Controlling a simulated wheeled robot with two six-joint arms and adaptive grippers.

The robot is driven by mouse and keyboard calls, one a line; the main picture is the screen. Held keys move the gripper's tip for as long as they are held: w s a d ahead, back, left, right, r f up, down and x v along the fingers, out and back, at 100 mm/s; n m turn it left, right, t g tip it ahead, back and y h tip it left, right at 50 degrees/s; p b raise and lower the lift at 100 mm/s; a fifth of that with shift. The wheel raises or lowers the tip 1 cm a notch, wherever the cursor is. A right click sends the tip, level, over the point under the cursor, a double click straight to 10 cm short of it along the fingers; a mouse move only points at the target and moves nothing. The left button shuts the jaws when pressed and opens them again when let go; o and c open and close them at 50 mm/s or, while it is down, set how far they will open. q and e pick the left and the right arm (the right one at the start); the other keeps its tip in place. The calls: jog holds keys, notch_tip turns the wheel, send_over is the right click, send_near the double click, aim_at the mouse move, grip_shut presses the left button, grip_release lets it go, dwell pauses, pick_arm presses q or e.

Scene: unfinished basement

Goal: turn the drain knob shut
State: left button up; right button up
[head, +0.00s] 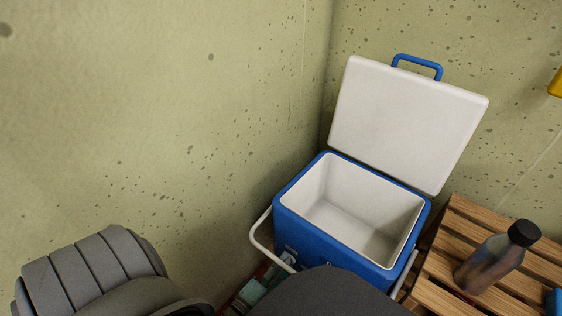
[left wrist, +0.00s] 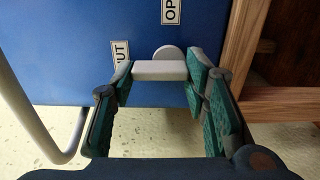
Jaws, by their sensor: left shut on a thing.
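The drain knob (left wrist: 160,70) is a pale grey bar with a rounded back part on the blue front of the cooler (left wrist: 70,45). In the left wrist view its bar lies level, between two partly hidden labels. The one at left reads "UT" (left wrist: 121,53) and the one above reads "OP" (left wrist: 171,11). My left gripper (left wrist: 158,82) is shut on the knob, its green-padded fingers at the two ends of the bar. In the head view the cooler (head: 330,240) stands with its lid open, and my dark arm hides much of its front. My right gripper is not seen.
The empty cooler's white lid (head: 405,120) leans back near the wall corner. A white bail handle (head: 262,242) sticks out at its left. A wooden slatted pallet (head: 440,270) stands close at the right, with a dark-capped bottle (head: 495,262) on it.

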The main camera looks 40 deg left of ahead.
pick_arm(q)
jog(key=o, duration=1.1)
jog(key=shift+o, duration=0.2)
jog(key=s, duration=1.2)
jog(key=shift+d, duration=0.15)
